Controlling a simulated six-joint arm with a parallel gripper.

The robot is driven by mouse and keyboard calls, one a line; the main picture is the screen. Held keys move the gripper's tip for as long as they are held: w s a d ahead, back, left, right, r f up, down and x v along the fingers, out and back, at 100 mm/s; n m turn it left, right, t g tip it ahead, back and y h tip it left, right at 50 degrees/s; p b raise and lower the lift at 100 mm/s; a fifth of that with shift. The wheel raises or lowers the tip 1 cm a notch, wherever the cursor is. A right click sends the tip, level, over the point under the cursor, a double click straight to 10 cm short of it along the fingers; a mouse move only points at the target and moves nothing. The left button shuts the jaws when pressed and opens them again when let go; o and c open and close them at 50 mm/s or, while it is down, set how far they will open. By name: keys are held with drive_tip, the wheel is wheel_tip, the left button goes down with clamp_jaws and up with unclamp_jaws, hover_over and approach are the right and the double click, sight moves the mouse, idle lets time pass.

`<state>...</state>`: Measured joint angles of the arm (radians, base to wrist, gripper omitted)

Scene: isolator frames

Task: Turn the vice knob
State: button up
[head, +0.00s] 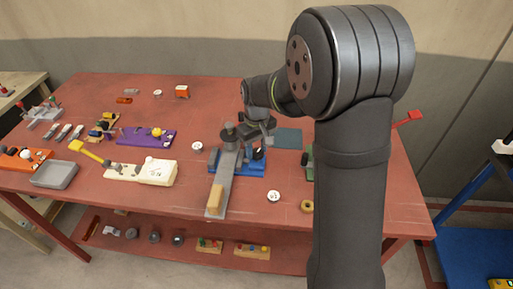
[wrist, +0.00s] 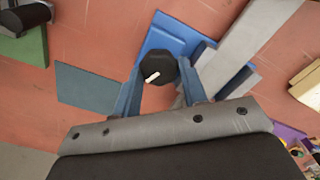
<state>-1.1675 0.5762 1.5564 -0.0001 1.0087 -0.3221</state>
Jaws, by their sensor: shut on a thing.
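The vice knob (wrist: 157,70) is black with a white pointer mark and shows in the middle of the wrist view. It sits on a blue base (wrist: 170,35). My gripper (wrist: 160,76) has one finger on each side of the knob and is shut on it. In the head view the blue base (head: 257,170) stands on the red table under my gripper (head: 259,143), and the dark knob (head: 258,154) is partly hidden there. A long grey bar (head: 222,186) lies across the base, with a wooden block on its near end.
A teal mat (head: 288,138) lies behind and to the right. A green block (wrist: 18,40) is at the wrist view's left edge. White round pieces (head: 273,196) lie nearby. A cream box (head: 158,172) and a purple board (head: 147,137) are to the left.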

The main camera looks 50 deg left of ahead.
sight(258, 151)
drive_tip(key=m, duration=1.2)
drive_tip(key=shift+w+d+m, duration=0.1)
drive_tip(key=shift+m, duration=0.3)
idle(0.3)
drive_tip(key=o, duration=1)
wheel_tip(258, 151, up, 17)
drive_tip(key=shift+r, duration=0.2)
